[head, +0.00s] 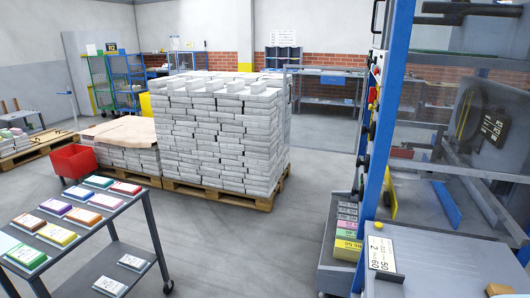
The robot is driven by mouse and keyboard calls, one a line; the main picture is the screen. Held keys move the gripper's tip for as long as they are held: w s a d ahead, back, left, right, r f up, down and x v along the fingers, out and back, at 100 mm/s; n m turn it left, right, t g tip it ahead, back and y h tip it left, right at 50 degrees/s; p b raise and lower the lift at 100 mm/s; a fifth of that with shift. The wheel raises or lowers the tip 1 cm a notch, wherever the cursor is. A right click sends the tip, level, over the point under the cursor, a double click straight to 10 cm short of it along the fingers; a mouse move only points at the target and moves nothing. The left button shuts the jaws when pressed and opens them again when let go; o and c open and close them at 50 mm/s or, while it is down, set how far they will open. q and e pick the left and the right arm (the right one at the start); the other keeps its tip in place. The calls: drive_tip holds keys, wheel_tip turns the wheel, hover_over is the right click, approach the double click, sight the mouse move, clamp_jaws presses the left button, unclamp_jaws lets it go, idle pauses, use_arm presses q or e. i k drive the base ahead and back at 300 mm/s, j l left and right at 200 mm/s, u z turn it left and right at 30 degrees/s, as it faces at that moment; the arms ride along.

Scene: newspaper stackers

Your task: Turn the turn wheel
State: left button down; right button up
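No part that I can name for certain as the turn wheel shows. A dark round, wheel-like part (466,114) sits inside the machine at the right, seemingly behind a clear panel, next to a black plate with yellow markings (492,127). Several small dark knobs line the machine's blue post (374,170); they are too small to tell apart. Neither of my grippers is in view.
A grey cart (148,222) with colored bundles stands at the lower left. Stacked paper bundles (215,130) on a wooden pallet (240,200) fill the middle. A grey box top (450,262) is at the lower right. Concrete floor (250,255) is clear between cart and machine.

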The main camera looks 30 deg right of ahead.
sight(365, 163)
drive_tip(key=i+z, duration=0.2)
drive_tip(key=z, duration=0.25)
drive_tip(key=i+j+z, duration=0.1)
drive_tip(key=z, duration=0.35)
drive_tip(key=i+j+z, duration=0.15)
drive_tip(key=z, duration=0.3)
drive_tip(key=i+j+z, duration=0.55)
drive_tip(key=z, duration=0.15)
